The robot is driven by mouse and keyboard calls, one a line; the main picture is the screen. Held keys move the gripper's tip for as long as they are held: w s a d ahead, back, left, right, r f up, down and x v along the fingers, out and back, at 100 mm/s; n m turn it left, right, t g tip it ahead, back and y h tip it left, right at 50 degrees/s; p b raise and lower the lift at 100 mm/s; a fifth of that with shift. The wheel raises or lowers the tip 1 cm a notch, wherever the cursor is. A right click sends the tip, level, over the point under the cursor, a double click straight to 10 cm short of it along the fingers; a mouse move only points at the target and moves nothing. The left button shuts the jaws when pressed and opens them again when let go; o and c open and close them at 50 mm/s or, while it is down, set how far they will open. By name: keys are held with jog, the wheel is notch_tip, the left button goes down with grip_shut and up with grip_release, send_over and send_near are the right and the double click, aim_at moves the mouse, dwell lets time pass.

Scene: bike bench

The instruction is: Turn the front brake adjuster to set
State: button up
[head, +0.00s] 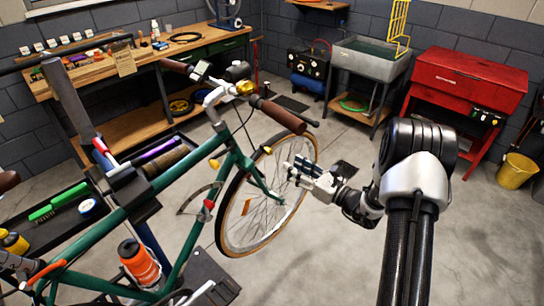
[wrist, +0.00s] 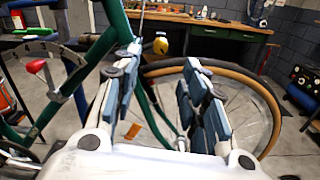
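The green bike (head: 173,171) stands clamped upright, with its front wheel (head: 235,252) facing my arm. A small yellow part (head: 267,150) sits beside the top of the fork, and another yellow part (head: 214,163) is on the frame side. A red piece (head: 209,204) is by a curved metal part behind the wheel; a red piece also shows in the wrist view (wrist: 36,66). I cannot tell which part is the brake adjuster. My gripper (head: 303,170) is open beside the wheel's right side. In the wrist view its padded fingers (wrist: 163,92) are apart, with nothing held between them.
The handlebar's brown grip (head: 283,116) sticks out above the wheel. A wooden workbench (head: 110,66) stands at the back left, a grey sink (head: 370,60) and a red cabinet (head: 468,82) at the back right. A yellow bucket (head: 515,170) is at far right. The floor right of the wheel is mostly clear.

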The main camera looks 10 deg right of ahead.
aim_at(271, 153)
jog(key=b+x, duration=0.2)
jog(key=x, duration=0.8)
jog(key=shift+w, duration=0.15)
grip_shut()
